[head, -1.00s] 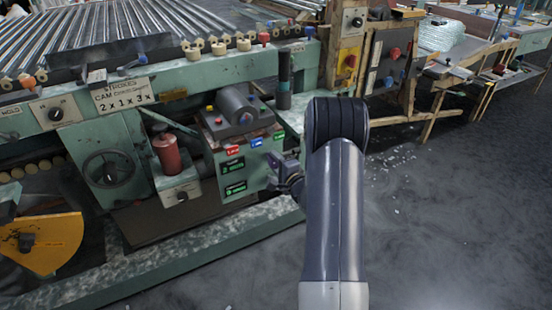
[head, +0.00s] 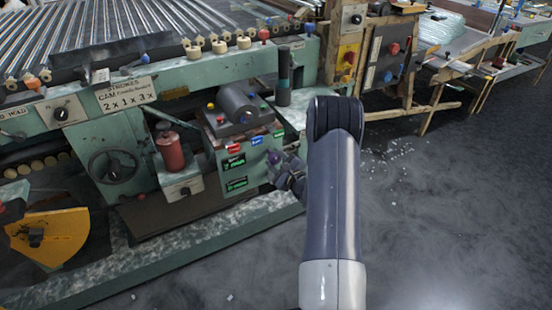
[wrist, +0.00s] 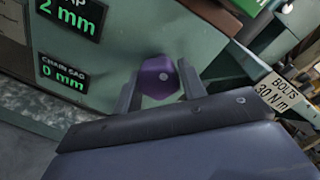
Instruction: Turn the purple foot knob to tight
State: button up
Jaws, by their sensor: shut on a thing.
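The purple foot knob (wrist: 158,77) is a small faceted purple knob with a pale dot at its centre. In the wrist view it sits between the two fingers of my gripper (wrist: 160,88), which are shut on its sides. In the head view the knob (head: 274,157) shows as a small purple spot at the right of the green box with the displays. My gripper (head: 288,174) is there at the knob, partly hidden by my arm. Any tightness marking around the knob cannot be made out.
A "BOLTS 30 N m" label (wrist: 287,95) is at the right. A red cylinder (head: 171,151) and a handwheel (head: 113,166) are to the left. Open floor (head: 440,220) lies right.

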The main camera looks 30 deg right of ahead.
jog(key=shift+s+f, duration=0.1)
jog(key=shift+f, duration=0.1)
dwell(0.3)
jog(key=o, duration=0.9)
jog(key=shift+r, duration=0.1)
jog(key=shift+o, duration=0.2)
jog(key=s+d+p, duration=0.1)
jog(key=s, duration=0.9)
jog(key=shift+s+r, duration=0.3)
jog(key=shift+s, duration=0.05)
jog(key=w, duration=0.7)
jog(key=w+a+b, duration=0.1)
jog(key=w, duration=0.3)
jog(key=shift+f, duration=0.25)
jog(key=shift+s, duration=0.1)
